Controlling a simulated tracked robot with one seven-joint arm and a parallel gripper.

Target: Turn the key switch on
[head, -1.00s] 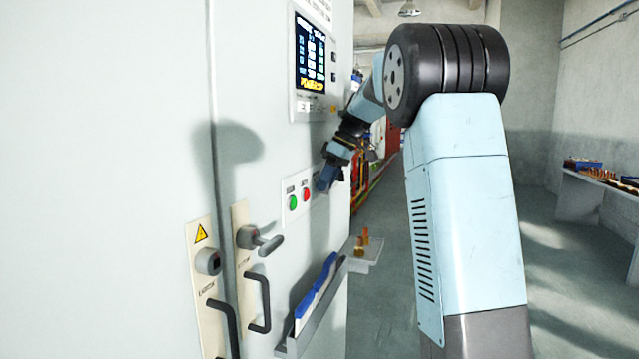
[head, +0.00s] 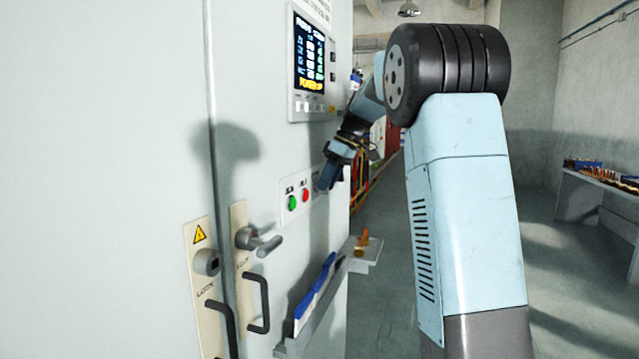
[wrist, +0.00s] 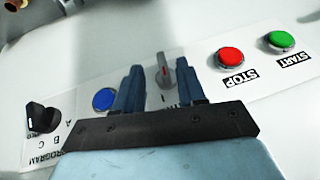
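In the wrist view a grey turn knob with a red mark (wrist: 164,72), which looks like the key switch, sits on a white panel strip. My gripper (wrist: 157,68) is open, with one blue finger on each side of the knob in the picture. A gap shows between the knob and each finger; I cannot tell how deep the fingers reach around it. In the head view my gripper (head: 326,180) is at the cabinet face, right of the red button, and hides the knob.
A blue button (wrist: 104,99) and a black program selector (wrist: 41,117) lie left of the knob. Red STOP (wrist: 230,57) and green START (wrist: 280,40) buttons lie right. Below are a door handle (head: 262,240), a document holder (head: 312,312) and a small shelf (head: 366,254).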

